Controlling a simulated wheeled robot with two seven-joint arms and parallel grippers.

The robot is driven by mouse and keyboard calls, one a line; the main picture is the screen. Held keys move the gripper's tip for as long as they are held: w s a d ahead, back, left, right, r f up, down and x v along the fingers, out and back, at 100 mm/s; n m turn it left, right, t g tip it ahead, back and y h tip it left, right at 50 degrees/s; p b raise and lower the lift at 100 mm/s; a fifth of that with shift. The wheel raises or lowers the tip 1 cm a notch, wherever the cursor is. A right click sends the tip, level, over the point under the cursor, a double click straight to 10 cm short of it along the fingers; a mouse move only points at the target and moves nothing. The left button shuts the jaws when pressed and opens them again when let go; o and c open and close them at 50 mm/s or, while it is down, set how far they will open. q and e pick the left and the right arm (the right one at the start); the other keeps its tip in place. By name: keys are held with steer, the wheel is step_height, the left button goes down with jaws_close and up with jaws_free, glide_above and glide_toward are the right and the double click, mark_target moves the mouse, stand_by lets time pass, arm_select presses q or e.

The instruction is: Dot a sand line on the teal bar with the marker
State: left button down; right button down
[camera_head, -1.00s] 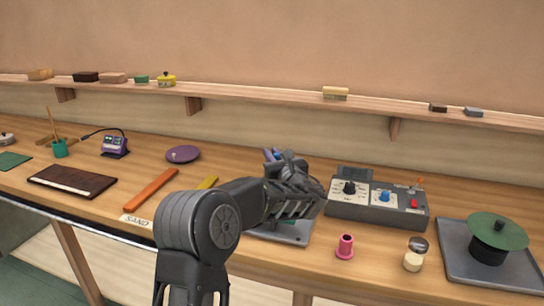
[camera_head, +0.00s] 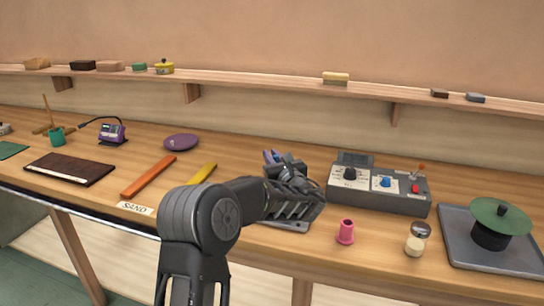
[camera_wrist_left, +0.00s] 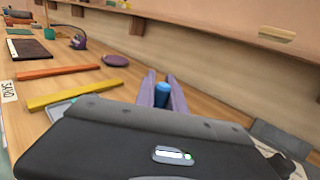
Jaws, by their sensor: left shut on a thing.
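My left gripper (camera_head: 272,157) is raised above the bench, with its purple fingers pointing away from me. In the left wrist view, the fingers (camera_wrist_left: 163,90) are shut on a blue, rounded thing, which looks like the marker (camera_wrist_left: 162,96); only its end shows. A pale teal edge (camera_wrist_left: 58,108) shows beside the yellow bar in the left wrist view; most of it is hidden by my gripper's body, and I cannot tell whether it is the teal bar. A SAND label (camera_head: 135,208) lies at the bench front. My right gripper is not in view.
An orange bar (camera_head: 150,176) and a yellow bar (camera_head: 203,173) lie left of my arm. A grey control box (camera_head: 380,190), pink spool (camera_head: 346,232), shaker jar (camera_head: 417,239) and grey tray (camera_head: 455,240) stand right. A shelf (camera_head: 270,90) runs along the wall.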

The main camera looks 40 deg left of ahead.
arm_select(q)
steer(key=shift+b, duration=0.5)
stand_by(1.2)
steer(key=shift+f+b, duration=0.6)
stand_by(0.8)
stand_by(0.4)
step_height(320, 180, up, 7)
steer(key=p, duration=0.4)
stand_by(0.4)
stand_by(0.7)
